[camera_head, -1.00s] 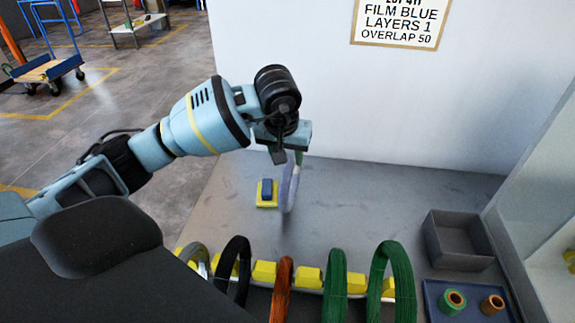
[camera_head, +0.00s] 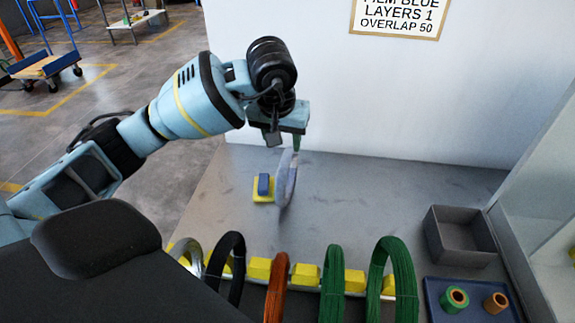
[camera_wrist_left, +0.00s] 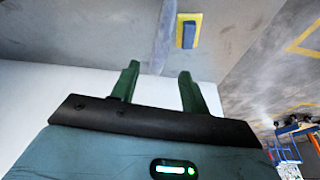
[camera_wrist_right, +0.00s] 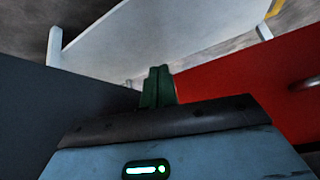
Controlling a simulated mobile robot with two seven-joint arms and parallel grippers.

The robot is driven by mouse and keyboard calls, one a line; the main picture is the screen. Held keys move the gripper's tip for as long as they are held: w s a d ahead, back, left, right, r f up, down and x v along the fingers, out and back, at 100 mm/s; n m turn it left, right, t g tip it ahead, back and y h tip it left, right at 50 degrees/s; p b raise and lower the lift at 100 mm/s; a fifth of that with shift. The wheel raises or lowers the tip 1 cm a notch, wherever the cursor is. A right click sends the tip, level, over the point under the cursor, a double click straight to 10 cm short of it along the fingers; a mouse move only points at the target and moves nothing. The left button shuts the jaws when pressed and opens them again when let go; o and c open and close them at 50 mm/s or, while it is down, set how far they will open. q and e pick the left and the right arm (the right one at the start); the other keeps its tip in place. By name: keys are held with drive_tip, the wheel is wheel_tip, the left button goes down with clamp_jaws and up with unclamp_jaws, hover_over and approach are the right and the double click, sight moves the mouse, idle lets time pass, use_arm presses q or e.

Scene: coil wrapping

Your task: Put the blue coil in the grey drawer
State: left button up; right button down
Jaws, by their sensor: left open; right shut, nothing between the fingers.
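A pale blue-lavender coil (camera_head: 286,182) stands on its edge on the grey table, seen nearly edge-on and leaning slightly. My left gripper (camera_head: 287,143) is right above its top. In the left wrist view the open fingers (camera_wrist_left: 158,70) are apart, and the coil (camera_wrist_left: 166,35) shows as a pale strip just beyond them. It does not look gripped. My right gripper (camera_wrist_right: 158,72) is shut and empty, between a dark grey panel (camera_wrist_right: 55,120) and a red panel (camera_wrist_right: 265,85) with a handle. I cannot tell whether the grey panel is the grey drawer.
A yellow pad with a blue block (camera_head: 264,185) lies beside the coil. Several coils, including a green one (camera_head: 404,275), stand in a front row. An open grey bin (camera_head: 459,239) and a blue tray with tape rolls (camera_head: 433,300) are at right. The table's middle right is clear.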

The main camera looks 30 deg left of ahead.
sight(286, 157)
use_arm(q)
drive_tip(key=b+x, duration=0.3)
drive_tip(key=shift+d+f, duration=0.1)
drive_tip(key=b, duration=0.3)
drive_tip(key=shift+w+t, duration=0.25)
drive_tip(key=shift+t, duration=0.05)
drive_tip(key=shift+r+b, duration=0.5)
drive_tip(key=shift+b, duration=0.3)
drive_tip(key=shift+r+t, duration=0.25)
drive_tip(key=shift+t, duration=0.05)
drive_tip(key=shift+x, duration=1.4)
drive_tip(key=shift+s+a+x, duration=0.1)
drive_tip(key=shift+s+x, duration=0.05)
drive_tip(key=shift+x, duration=1.15)
drive_tip(key=shift+s+a+x, duration=0.15)
drive_tip(key=shift+s+x, duration=0.05)
drive_tip(key=shift+x, duration=1.05)
drive_tip(key=shift+f, duration=0.1)
use_arm(e)
wheel_tip(286, 157, down, 8)
drive_tip(key=s, duration=0.1)
drive_tip(key=shift+s+a+f+g, duration=0.15)
drive_tip(key=shift+s+f+g, duration=0.1)
drive_tip(key=shift+g, duration=0.15)
use_arm(q)
clamp_jaws()
